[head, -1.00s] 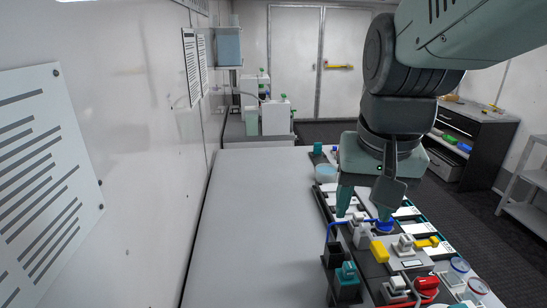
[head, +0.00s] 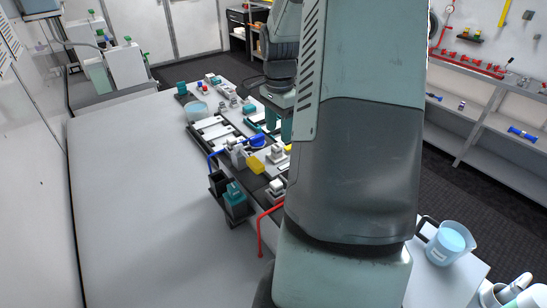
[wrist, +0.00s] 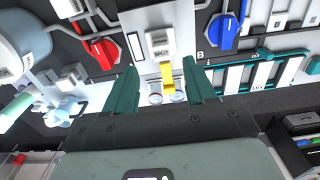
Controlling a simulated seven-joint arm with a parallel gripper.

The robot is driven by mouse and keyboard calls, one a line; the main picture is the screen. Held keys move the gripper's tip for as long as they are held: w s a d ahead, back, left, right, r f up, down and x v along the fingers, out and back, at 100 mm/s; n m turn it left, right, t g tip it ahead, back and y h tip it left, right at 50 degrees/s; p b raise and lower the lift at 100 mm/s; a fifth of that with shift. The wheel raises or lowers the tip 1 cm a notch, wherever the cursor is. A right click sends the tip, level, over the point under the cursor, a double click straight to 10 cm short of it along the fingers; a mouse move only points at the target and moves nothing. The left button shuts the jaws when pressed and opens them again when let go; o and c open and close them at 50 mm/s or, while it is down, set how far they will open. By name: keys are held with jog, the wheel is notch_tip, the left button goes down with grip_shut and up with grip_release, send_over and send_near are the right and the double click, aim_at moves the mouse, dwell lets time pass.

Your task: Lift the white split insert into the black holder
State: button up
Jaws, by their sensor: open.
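The white insert marked SPLIT (wrist: 160,42) stands on a pale plate in the wrist view, just beyond my fingertips and between their lines. In the head view my gripper (head: 279,125) is over the far right part of the panel, partly hidden by my arm. I cannot pick out the SPLIT insert there. A black holder (head: 218,181) stands at the panel's near left corner, beside another black holder with a teal insert (head: 235,194).
In the wrist view, a red knob (wrist: 101,48) is left of the insert and a blue knob (wrist: 224,33) is right. The grey tabletop (head: 135,190) left of the panel is clear.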

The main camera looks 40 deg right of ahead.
aim_at(277, 145)
notch_tip(277, 145, down, 6)
jog(key=shift+w+a+f, duration=0.15)
jog(key=shift+f, duration=0.1)
jog(key=shift+c, duration=0.3)
grip_shut()
